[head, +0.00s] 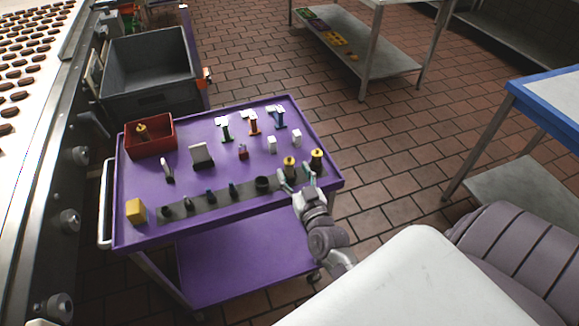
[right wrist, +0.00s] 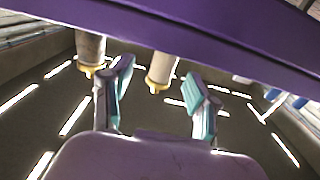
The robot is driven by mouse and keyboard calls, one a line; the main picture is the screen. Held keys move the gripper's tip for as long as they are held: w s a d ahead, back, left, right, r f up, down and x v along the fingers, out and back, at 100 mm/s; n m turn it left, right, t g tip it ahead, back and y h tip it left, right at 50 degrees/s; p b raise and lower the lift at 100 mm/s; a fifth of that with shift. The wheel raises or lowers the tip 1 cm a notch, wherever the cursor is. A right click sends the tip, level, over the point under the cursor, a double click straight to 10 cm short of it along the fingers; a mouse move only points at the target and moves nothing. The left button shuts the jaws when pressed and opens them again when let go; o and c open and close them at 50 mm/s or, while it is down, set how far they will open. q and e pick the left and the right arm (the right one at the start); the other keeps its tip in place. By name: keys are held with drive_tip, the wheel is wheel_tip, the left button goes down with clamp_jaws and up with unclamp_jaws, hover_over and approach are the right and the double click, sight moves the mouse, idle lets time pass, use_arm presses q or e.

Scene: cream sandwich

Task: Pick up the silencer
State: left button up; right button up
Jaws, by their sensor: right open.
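Two dark cylindrical pieces with gold tops, which look like silencers, stand at the front right of the purple cart. My right gripper (head: 296,178) is open at the left silencer (head: 290,162), with one finger on each side of it. The right silencer (head: 317,156) stands just outside the fingers. The right wrist view looks upside down. There the nearer silencer (right wrist: 160,70) hangs between the open fingers of the gripper (right wrist: 165,85), with gaps on both sides. The other silencer (right wrist: 90,48) shows beyond the left finger. My left gripper is not in view.
The purple cart (head: 215,245) carries a dark strip (head: 215,200) with several small parts, a yellow block (head: 136,211), a red bin (head: 150,135) and several stands at the back. A grey tub (head: 148,70) stands behind. A blue-edged table (head: 545,110) is at right.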

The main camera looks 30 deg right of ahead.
sight(291, 169)
drive_tip(key=x, duration=0.3)
drive_tip(key=shift+w, duration=0.2)
drive_tip(key=shift+c, duration=0.4)
drive_tip(key=c, duration=1)
